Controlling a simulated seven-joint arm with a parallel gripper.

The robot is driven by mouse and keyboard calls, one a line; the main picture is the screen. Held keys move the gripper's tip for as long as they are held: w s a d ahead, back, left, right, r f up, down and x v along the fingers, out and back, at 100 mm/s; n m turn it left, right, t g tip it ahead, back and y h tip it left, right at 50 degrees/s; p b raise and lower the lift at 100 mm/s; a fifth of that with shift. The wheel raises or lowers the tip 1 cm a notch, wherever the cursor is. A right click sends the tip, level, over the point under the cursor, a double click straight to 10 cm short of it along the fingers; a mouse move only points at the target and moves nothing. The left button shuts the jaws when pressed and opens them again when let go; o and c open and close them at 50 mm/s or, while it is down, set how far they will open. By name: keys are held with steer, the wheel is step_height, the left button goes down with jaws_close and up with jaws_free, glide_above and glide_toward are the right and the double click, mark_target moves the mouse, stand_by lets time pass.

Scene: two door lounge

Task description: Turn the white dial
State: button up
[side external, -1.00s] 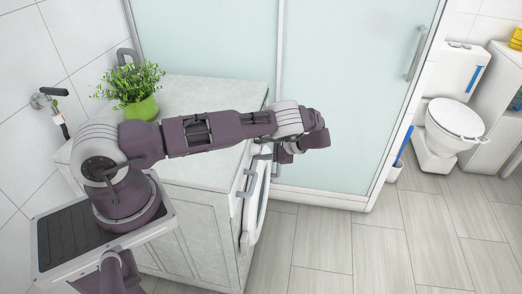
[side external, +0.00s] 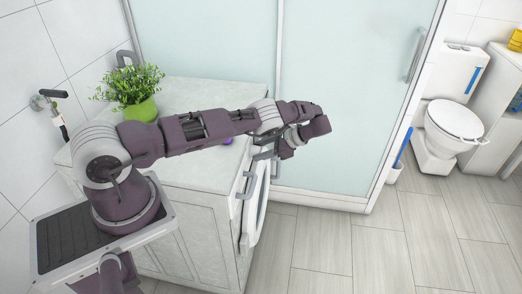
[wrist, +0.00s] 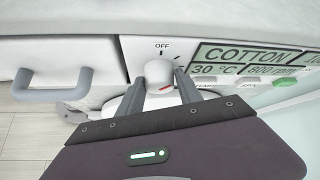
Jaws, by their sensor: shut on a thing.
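The white dial (wrist: 159,73) is on the front panel of the washing machine, below the word OFF in the wrist view. A red mark shows on its lower right part. My gripper (wrist: 160,86) has one finger on each side of the dial and is shut on it. In the side external view my gripper (side external: 262,154) is at the front of the machine, near the top edge, and the dial is hidden there.
A grey drawer handle (wrist: 52,84) is left of the dial, and a display (wrist: 250,60) reading COTTON is right of it. The round machine door (side external: 256,208) is below. A potted plant (side external: 138,88) stands on the counter (side external: 190,88). A glass shower screen (side external: 340,95) is behind.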

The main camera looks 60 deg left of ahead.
mark_target(259, 147)
steer(key=o, duration=1.4)
steer(key=shift+c, duration=0.2)
steer(key=r, duration=0.1)
steer(key=w+d+r, duration=0.1)
steer(key=r, duration=0.1)
steer(key=shift+w+d, duration=0.25)
steer(key=shift+d, duration=0.1)
steer(key=shift+d+r, duration=0.1)
steer(key=shift+r, duration=2.85)
